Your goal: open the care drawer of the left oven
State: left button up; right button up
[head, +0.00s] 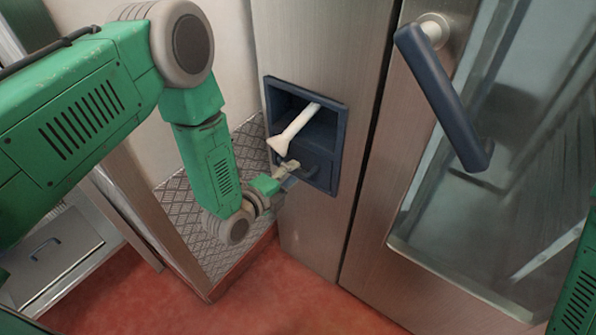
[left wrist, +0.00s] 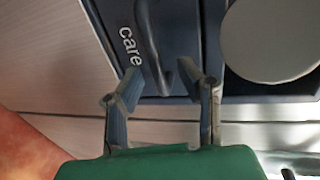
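The care drawer (head: 322,172) is the lower dark blue front in the recessed panel of the left oven (head: 310,50). It looks shut and flush. In the left wrist view the drawer front carries the word "care" (left wrist: 130,45) and a dark curved handle (left wrist: 150,40). My left gripper (head: 290,170) is at the drawer front. In the left wrist view its two fingers (left wrist: 168,82) are apart, with the lower end of the handle between or just beyond their tips. I cannot tell whether they touch it. My right gripper is out of view.
A white hand piece (head: 297,128) sticks out of the open compartment above the drawer, close to my left gripper; its round end (left wrist: 272,40) fills the wrist view's upper right. The oven door has a large dark handle (head: 440,90). Red floor (head: 270,300) lies below.

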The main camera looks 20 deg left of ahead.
pick_arm(q)
jog(key=shift+w+a+f, duration=0.25)
jog(key=shift+w+a, duration=0.15)
jog(key=shift+w, duration=0.2)
jog(key=shift+w+a+f, duration=0.25)
jog(key=shift+w+a, duration=0.1)
jog(key=shift+w, duration=0.25)
jog(key=shift+w+a, duration=0.1)
jog(key=shift+a, duration=0.05)
jog(key=shift+d+r, duration=0.1)
jog(key=shift+d, duration=0.5)
jog(key=shift+c, duration=0.9)
jog(key=shift+d, duration=0.35)
grip_shut()
jog(key=shift+d, duration=0.1)
jog(key=shift+a, duration=0.8)
jog(key=shift+c, duration=0.8)
grip_release()
jog(key=shift+s+a, duration=0.15)
jog(key=shift+s, duration=0.25)
jog(key=o, duration=0.3)
jog(key=shift+s+r, duration=0.1)
jog(key=shift+r, duration=0.05)
jog(key=shift+o, duration=0.2)
jog(key=shift+w+d+f, duration=0.2)
jog(key=shift+d+f, duration=0.05)
jog(key=v, duration=1.2)
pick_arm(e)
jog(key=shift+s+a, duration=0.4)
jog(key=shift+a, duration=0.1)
